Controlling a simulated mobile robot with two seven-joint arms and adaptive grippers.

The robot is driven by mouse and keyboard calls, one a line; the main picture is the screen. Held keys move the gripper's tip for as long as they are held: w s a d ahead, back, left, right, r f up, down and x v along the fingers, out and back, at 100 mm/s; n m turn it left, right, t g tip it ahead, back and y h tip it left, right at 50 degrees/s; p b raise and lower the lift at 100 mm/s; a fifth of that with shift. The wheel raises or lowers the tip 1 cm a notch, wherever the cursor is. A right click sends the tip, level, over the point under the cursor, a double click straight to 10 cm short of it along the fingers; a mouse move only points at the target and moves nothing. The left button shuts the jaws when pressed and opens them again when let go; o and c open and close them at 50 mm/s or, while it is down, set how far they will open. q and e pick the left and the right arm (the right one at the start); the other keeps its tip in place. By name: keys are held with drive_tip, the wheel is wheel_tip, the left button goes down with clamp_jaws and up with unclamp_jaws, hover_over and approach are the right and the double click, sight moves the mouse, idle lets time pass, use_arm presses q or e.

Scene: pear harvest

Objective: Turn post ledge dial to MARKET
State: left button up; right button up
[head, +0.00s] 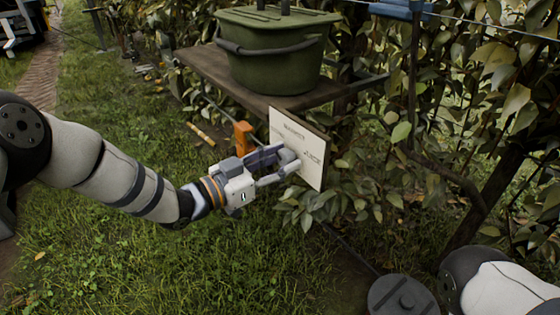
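A cream dial plate (312,147) hangs tilted below the front edge of the wooden ledge. Small dark lettering shows near its top, and a word that looks like JUICE stands at its right side. My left gripper (288,160) reaches in from the left, with its fingertips at the middle of the plate. The fingers cover the dial, so its pointer and setting are hidden. I cannot tell whether the fingers are closed on it. My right gripper is out of view; only part of my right arm shows at the lower right.
A green lidded bin (275,62) stands on the wooden ledge (215,72) above the plate. An orange object (243,138) is just behind my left gripper. Leafy branches crowd the right side. Open grass (130,255) lies below my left arm.

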use_arm(q)
drive_tip(key=c, duration=0.5)
drive_tip(key=m+p, duration=0.2)
drive_tip(key=m, duration=0.4)
drive_tip(key=shift+r, duration=0.1)
drive_tip(key=m+p, duration=0.1)
drive_tip(key=m, duration=0.4)
drive_tip(key=shift+w+a, duration=0.1)
drive_tip(key=shift+m, duration=0.5)
drive_tip(key=o, duration=1.2)
drive_tip(key=shift+c, duration=0.2)
drive_tip(key=shift+a, duration=0.1)
